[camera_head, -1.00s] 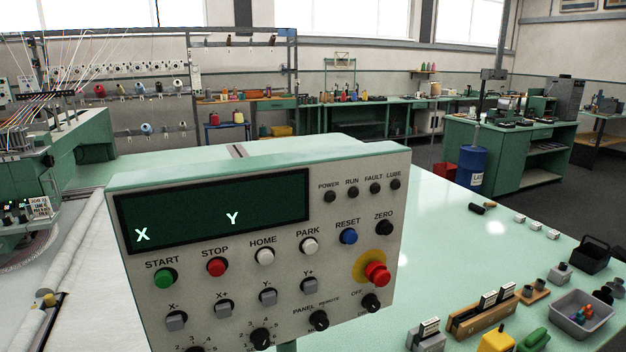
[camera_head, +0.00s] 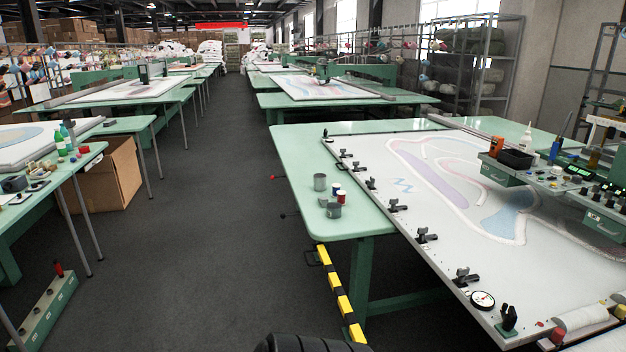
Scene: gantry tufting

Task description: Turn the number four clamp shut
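A row of several dark clamps runs along the left edge of a white frame (camera_head: 440,262) with a tufted pattern, on the green table at right. Clamps show at the near end (camera_head: 464,277), in the middle (camera_head: 426,236), (camera_head: 397,206) and farther back (camera_head: 371,184), (camera_head: 357,167). No clamp numbers are legible, so I cannot tell which is number four. Whether each clamp is open or shut is too small to tell. Neither of my grippers is in view.
A round dial (camera_head: 483,300) sits near the frame's front corner. Cans and spools (camera_head: 334,190) stand on the table's left part (camera_head: 298,160). A yellow-black striped bar (camera_head: 340,298) is below it. A wide grey aisle (camera_head: 215,230) lies clear left; a cardboard box (camera_head: 108,175) stands beyond.

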